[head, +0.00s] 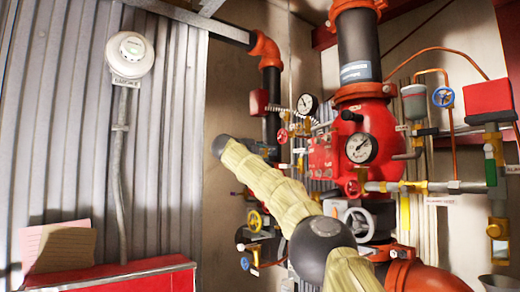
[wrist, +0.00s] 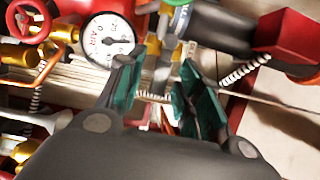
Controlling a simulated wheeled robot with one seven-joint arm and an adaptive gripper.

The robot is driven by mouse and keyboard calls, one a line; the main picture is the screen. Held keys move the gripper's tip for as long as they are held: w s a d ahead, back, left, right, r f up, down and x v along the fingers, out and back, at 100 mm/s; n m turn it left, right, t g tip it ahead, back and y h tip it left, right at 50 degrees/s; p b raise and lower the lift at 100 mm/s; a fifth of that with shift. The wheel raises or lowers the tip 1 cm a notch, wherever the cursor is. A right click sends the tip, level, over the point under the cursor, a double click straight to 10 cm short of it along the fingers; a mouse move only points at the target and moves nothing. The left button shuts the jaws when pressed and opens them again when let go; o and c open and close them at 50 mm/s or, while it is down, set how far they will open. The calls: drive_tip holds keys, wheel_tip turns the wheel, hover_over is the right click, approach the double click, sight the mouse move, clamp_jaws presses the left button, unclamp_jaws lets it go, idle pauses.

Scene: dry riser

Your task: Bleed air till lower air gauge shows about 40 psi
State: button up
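A round white gauge marked AIR (wrist: 108,40) shows at the upper left of the wrist view, turned on its side and partly behind a finger. Its needle is too small to read surely. In the head view, one white gauge (head: 307,104) sits higher at the back and a larger one (head: 361,148) sits lower on the red valve body (head: 385,125). I cannot tell which matches the AIR gauge. My gripper (wrist: 163,88) is open, its teal-padded fingers apart in front of thin pipework. No contact is clear. In the head view it is hidden.
A red handwheel (wrist: 32,20) is at the wrist view's upper left. The head view has a blue handwheel (head: 443,97), a yellow handwheel (head: 254,221) and a grey handwheel (head: 359,224). Pipes crowd the right side. A red box (head: 130,272) with papers stands lower left.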

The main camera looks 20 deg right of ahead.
drive_tip(key=shift+w+d+f, duration=0.1)
drive_tip(key=shift+w+d, duration=0.2)
drive_tip(key=shift+d, duration=0.05)
clamp_jaws()
drive_tip(key=shift+r+p, duration=0.25)
drive_tip(key=shift+p, duration=0.7)
drive_tip(key=shift+f, duration=0.15)
unclamp_jaws()
drive_tip(key=shift+s, duration=0.1)
